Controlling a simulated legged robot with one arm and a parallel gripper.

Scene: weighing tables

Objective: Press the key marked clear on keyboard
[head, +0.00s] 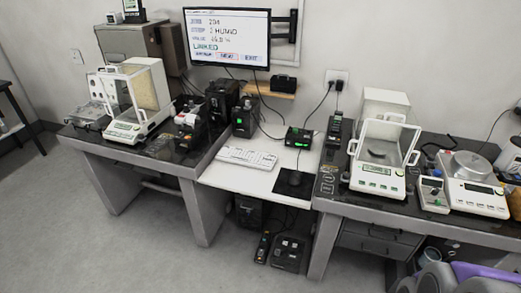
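The white keyboard (247,158) lies on the low white desk section between the two dark tables, slightly angled. Its keys are too small in this view to read, so I cannot pick out the one marked clear. The monitor (227,38) hangs on the wall above and shows several lines of text, with the green word LINKED and a row of buttons along the bottom. My gripper is not recognisable in this view. Nothing covers the keyboard.
A black mouse pad (293,184) lies right of the keyboard, with a small green-lit black box (298,138) behind it. Glass-doored balances stand on the left (139,98) and right (381,152) tables. Open grey floor (120,250) lies in front at left.

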